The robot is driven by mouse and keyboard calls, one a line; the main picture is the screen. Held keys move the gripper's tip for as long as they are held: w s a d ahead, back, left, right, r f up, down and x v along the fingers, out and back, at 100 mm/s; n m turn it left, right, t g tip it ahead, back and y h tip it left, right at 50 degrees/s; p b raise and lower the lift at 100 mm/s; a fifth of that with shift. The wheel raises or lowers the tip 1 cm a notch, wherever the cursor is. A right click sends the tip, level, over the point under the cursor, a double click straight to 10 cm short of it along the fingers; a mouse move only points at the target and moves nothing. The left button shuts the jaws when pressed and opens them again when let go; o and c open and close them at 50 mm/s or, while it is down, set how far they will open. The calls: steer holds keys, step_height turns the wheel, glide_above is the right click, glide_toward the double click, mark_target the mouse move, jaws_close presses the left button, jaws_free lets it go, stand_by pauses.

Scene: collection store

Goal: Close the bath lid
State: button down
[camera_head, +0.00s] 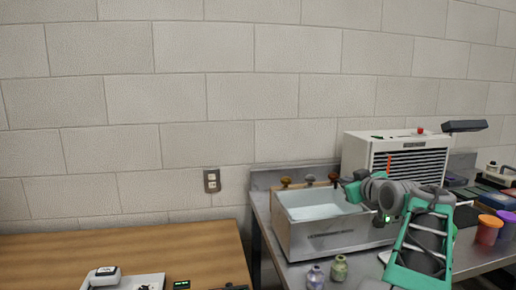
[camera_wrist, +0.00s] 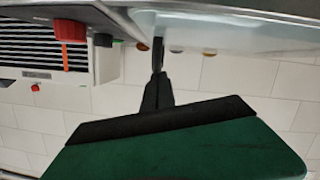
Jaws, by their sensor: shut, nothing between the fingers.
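The bath (camera_head: 330,243) is a grey-white rectangular box on the metal bench, with pale blue water inside. Its top is open in the head view. A thin tan upright edge shows at its back left; I cannot tell whether this is the lid. My gripper (camera_head: 350,190) is above the bath's right part, near its back, pointing left. In the wrist view my gripper (camera_wrist: 158,50) is shut and empty, its thin dark fingers together. Their tips are close to a pale grey surface (camera_wrist: 230,38); whether they touch it is unclear.
A white louvred machine (camera_head: 385,150) stands behind my arm. Several brown knobs (camera_head: 285,182) show behind the bath. Two small jars (camera_head: 339,267) stand in front of it. Orange and purple tubs (camera_head: 488,229) are at right. A wooden table (camera_head: 130,255) is at left.

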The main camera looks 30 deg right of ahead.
steer(key=shift+d+f, duration=0.1)
steer(key=shift+f, duration=0.25)
